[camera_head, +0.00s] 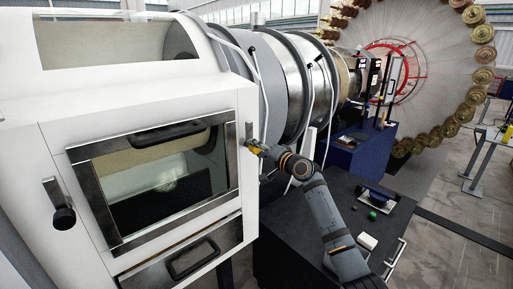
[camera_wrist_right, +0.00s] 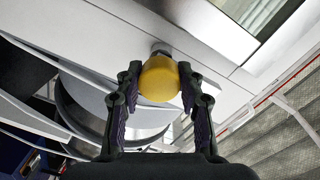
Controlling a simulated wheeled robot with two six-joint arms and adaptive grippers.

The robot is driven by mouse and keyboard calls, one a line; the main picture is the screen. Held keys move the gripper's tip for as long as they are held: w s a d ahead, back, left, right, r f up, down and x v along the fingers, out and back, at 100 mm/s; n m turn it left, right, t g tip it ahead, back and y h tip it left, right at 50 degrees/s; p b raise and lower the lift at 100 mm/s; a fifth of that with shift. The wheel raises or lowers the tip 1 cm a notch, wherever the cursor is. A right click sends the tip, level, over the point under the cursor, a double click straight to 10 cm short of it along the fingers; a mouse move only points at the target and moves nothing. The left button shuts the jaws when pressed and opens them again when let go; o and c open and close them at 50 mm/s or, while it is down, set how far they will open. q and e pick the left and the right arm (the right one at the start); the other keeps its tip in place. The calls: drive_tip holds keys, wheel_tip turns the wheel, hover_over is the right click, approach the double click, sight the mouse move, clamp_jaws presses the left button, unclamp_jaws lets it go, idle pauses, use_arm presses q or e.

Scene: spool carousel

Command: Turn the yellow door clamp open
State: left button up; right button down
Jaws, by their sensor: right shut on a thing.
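The yellow door clamp (camera_wrist_right: 160,80) sits between the two fingers of my right gripper (camera_wrist_right: 156,90) in the right wrist view. The fingers press on it from both sides, and its rounded yellow end faces the camera. A grey mount shows just behind it on the white machine wall. In the head view, my right gripper (camera_head: 254,148) is at the right edge of the white cabinet, beside the framed glass door (camera_head: 105,212). The door looks closed. The clamp is mostly hidden by the gripper there. My left gripper is not in view.
A black-knobbed latch (camera_head: 62,217) is on the cabinet's left side. A lower drawer panel with a dark handle (camera_head: 195,258) is below the door. A dark bench (camera_head: 345,190) with small items stands at the right. A large spool wheel (camera_head: 410,50) stands behind.

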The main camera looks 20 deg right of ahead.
idle(0.5)
drive_tip(key=c, duration=0.8)
unclamp_jaws()
drive_tip(key=v, duration=1.2)
